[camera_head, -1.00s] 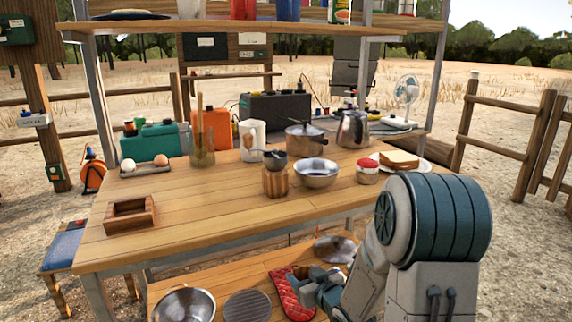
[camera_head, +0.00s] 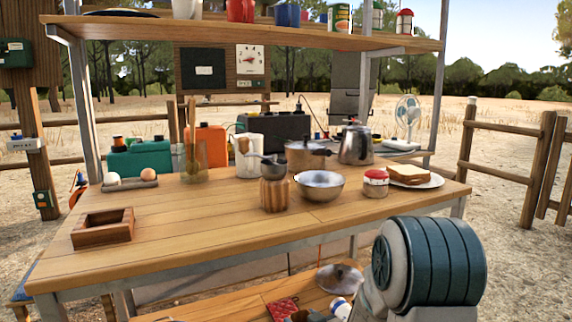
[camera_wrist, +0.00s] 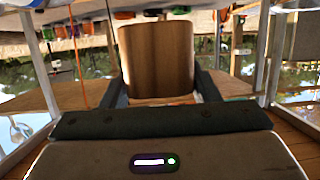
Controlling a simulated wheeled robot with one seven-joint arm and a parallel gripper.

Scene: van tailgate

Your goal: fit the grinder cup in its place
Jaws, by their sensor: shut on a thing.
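In the wrist view my gripper (camera_wrist: 160,88) is shut on a plain brown wooden cup (camera_wrist: 157,55), with one dark finger on each side of it. The cup's inside is hidden. In the head view my gripper (camera_head: 308,316) is mostly cut off at the bottom edge, low by the lower shelf, and I cannot make out the cup there. The grinder (camera_head: 274,195), a striped wooden body with a dark bowl and a handle on top, stands upright on the counter, apart from my gripper.
On the counter (camera_head: 190,240), a metal bowl (camera_head: 320,188) and red-lidded jar (camera_head: 375,184) stand right of the grinder. A wooden box (camera_head: 103,228) is at the left. The front left-middle is bare. An upper shelf (camera_head: 250,33) overhangs. A pan lid (camera_head: 340,277) lies below.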

